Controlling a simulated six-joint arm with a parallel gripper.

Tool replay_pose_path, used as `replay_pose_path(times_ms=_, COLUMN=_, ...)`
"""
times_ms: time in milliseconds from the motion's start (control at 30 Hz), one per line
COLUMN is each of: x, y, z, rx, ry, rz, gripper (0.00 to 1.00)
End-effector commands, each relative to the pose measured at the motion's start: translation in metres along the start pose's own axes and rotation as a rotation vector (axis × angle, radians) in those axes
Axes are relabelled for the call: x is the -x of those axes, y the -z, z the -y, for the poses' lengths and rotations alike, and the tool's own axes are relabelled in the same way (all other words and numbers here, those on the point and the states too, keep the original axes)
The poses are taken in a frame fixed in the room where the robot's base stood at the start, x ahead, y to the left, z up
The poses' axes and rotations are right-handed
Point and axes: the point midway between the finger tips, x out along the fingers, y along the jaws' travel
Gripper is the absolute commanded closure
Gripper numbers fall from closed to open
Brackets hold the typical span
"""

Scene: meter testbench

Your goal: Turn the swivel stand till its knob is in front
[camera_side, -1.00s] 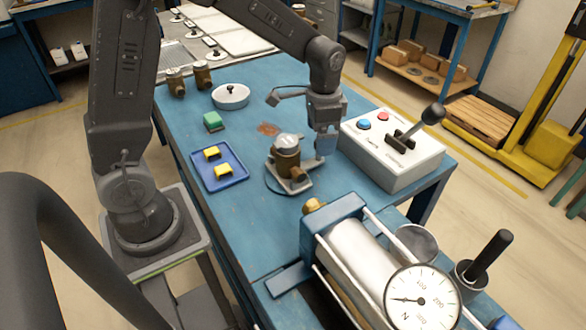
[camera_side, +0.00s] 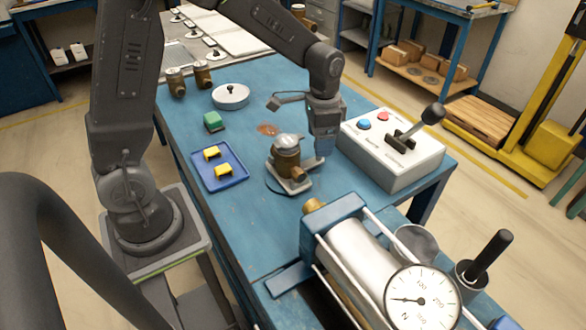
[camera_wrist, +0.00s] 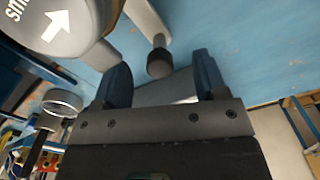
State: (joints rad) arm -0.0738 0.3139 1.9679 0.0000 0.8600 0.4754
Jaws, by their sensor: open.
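The swivel stand (camera_side: 298,184) is a pale plate on a round dark base on the blue bench, carrying a brass meter (camera_side: 287,163) with a grey lid. In the wrist view the meter's lid (camera_wrist: 60,30) shows a white arrow at upper left. The stand's dark round knob (camera_wrist: 160,63) sits at the end of a pale arm, in the gap between my fingertips. My gripper (camera_side: 325,148) is at the stand's far right side; its two blue fingers also show in the wrist view (camera_wrist: 160,75), apart. The knob is hidden in the side view; contact with the fingers cannot be told.
A control box (camera_side: 395,155) with a lever stands close to the right of my gripper. A blue tray (camera_side: 232,182) with yellow parts is to the left. A clamped cylinder (camera_side: 350,255) with a gauge is in front.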

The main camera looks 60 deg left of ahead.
Motion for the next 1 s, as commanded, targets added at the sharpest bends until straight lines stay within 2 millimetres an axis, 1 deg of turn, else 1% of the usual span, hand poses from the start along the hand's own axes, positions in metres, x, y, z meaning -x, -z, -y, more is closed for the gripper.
replay_pose_path(times_ms=167, x=0.0, y=0.0, z=-0.001, rx=0.0, ry=0.0, rz=0.0, gripper=0.34)
replay_pose_path(times_ms=500, x=0.0, y=0.004, z=-0.014, rx=-0.001, ry=0.0, rz=0.0, gripper=0.34)
replay_pose_path(times_ms=767, x=0.0, y=0.005, z=-0.019, rx=-0.001, ry=0.0, rz=0.0, gripper=0.34)
replay_pose_path(times_ms=1000, x=0.0, y=0.006, z=-0.029, rx=-0.001, ry=0.0, rz=0.0, gripper=0.34)
